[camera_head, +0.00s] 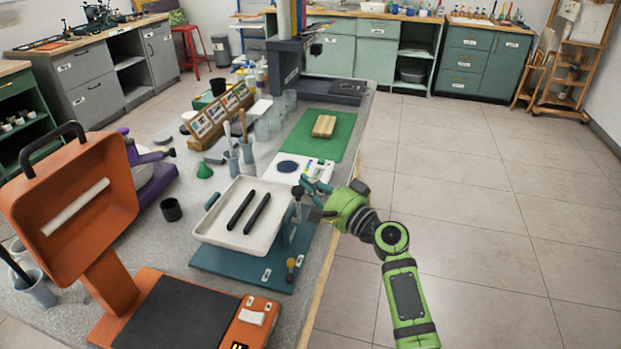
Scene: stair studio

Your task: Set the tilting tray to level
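The tilting tray (213,228) is a white, shallow, rimmed tray on a blue-teal stand (240,269) on the worktop. Two black rods (248,212) lie in it side by side. The tray seems to lean a little toward its near side, but the exact angle is hard to read. A dark knob (297,191) sticks up at the tray's right side. My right gripper (306,189) comes in from the right with its fingertips at this knob. The fingers are too small to tell whether they grip it. My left gripper is not in view.
An orange press-like device (105,238) stands open at the near left. A black cup (171,209) and purple device (150,180) are left of the tray. Beakers, a slide rack (220,116) and a green mat (300,142) lie behind. The floor on the right is clear.

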